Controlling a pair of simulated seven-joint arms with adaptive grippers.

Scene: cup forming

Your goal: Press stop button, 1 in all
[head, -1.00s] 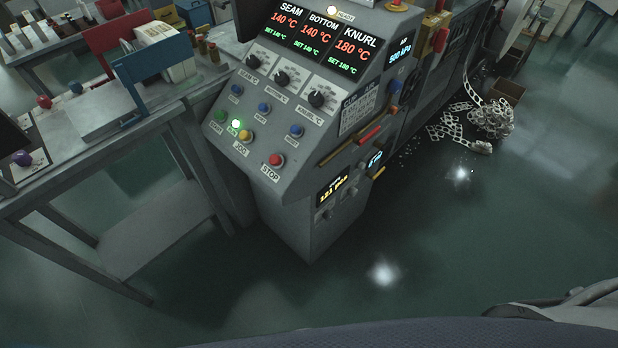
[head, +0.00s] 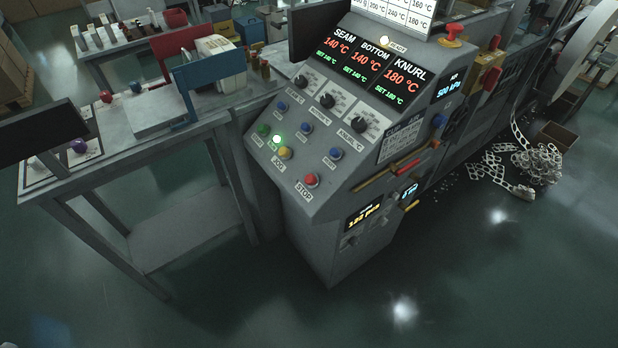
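The red stop button (head: 311,180) is on the lower right of the sloped grey control panel (head: 345,190), in the head view. A label reading STOP (head: 303,191) sits just below it. To its left are a yellow jog button (head: 285,153), a lit green-white button (head: 277,139) and a green button (head: 263,129). Several blue buttons, including one (head: 336,154) near the stop button, are on the same panel. Neither of my grippers is in view, and nothing touches the stop button.
A grey table (head: 190,145) with a blue-sided holder stands left of the machine. A red mushroom knob (head: 453,31) is on top of the machine. Tangled perforated strip (head: 535,165) lies on the floor at right. The floor in front is clear.

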